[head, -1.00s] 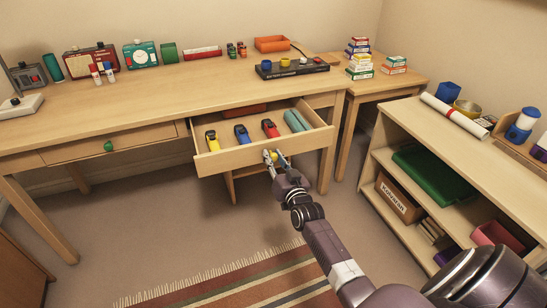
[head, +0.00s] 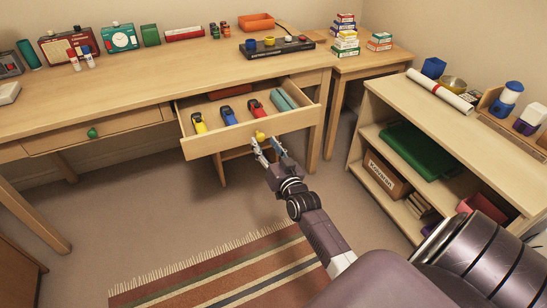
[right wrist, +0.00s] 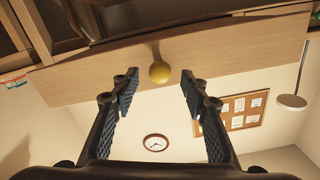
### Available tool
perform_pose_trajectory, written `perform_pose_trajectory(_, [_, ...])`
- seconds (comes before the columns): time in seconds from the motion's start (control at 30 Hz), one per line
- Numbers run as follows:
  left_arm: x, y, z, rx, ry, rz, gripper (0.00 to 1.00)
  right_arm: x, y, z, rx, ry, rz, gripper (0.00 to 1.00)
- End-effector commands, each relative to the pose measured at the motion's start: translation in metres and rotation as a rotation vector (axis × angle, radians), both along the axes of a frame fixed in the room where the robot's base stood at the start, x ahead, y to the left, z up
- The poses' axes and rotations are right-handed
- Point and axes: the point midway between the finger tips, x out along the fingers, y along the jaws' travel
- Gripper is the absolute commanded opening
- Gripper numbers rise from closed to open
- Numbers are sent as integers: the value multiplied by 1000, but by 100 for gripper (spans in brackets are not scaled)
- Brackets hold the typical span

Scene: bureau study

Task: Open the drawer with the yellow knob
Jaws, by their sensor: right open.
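The drawer (head: 215,143) with the yellow knob (head: 260,135) stands pulled out from the desk, its inside showing. It holds a yellow, a blue and a red car-like item and teal rolls. My right gripper (head: 267,147) is open just in front of the knob. In the right wrist view the yellow knob (right wrist: 160,72) sits between and beyond the two open fingertips (right wrist: 158,84), apart from both. My left gripper is not in view.
A closed drawer with a green knob (head: 92,133) is at the left of the desk (head: 150,88). A low shelf (head: 440,115) stands at the right. A striped rug (head: 220,275) lies on the open floor below.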

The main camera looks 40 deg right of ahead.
Motion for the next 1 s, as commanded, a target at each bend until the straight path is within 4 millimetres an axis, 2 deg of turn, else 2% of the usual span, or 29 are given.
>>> perform_pose_trajectory(0.03, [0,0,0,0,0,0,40,-12,3,-2,1,4,0,41])
perform_pose_trajectory(0.2, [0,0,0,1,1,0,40,-43,10,-1,1,3,0,41])
perform_pose_trajectory(0.4, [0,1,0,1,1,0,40,-68,16,-1,1,1,-1,41])
perform_pose_trajectory(0.6, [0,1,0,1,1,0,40,-77,18,0,1,0,0,41])
perform_pose_trajectory(1.0, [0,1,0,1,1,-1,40,-77,18,0,1,0,0,41])
